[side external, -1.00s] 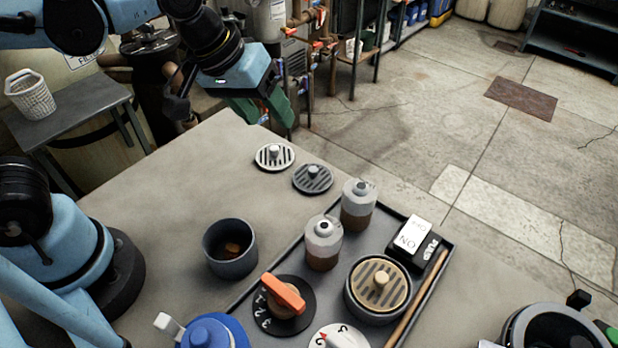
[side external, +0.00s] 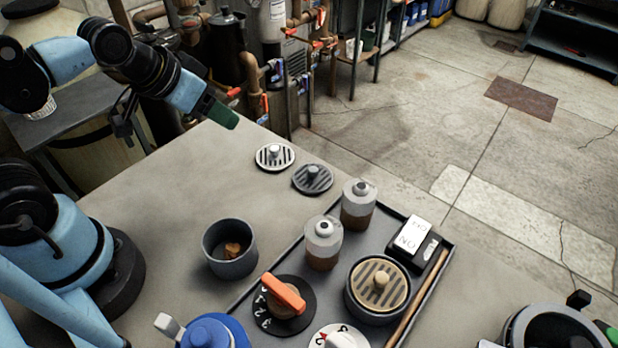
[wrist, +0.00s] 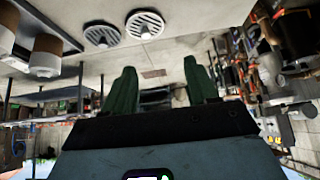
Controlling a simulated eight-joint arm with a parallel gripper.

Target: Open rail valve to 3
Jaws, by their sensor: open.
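A black dial (side external: 261,318) with white numerals carries an orange handle (side external: 284,292) at the lower middle of the side view. A white dial (side external: 318,341) with a pale knob (side external: 340,340) is partly cut off by the bottom edge. I cannot tell which one is the rail valve, nor read a setting surely. My gripper (side external: 222,114) is in the air near the table's far left edge, well away from both dials. Its green fingers stand apart and empty in the wrist view (wrist: 162,85). Neither dial shows clearly in the wrist view.
A tray (side external: 440,272) holds two grey-and-brown bottles (side external: 322,242), a slotted tan lid (side external: 380,283), a rocker switch (side external: 412,240) and a stick. A dark cup (side external: 230,262), a blue kettle-like pot (side external: 212,332) and two slotted discs (side external: 274,156) are nearby. The table's upper left is clear.

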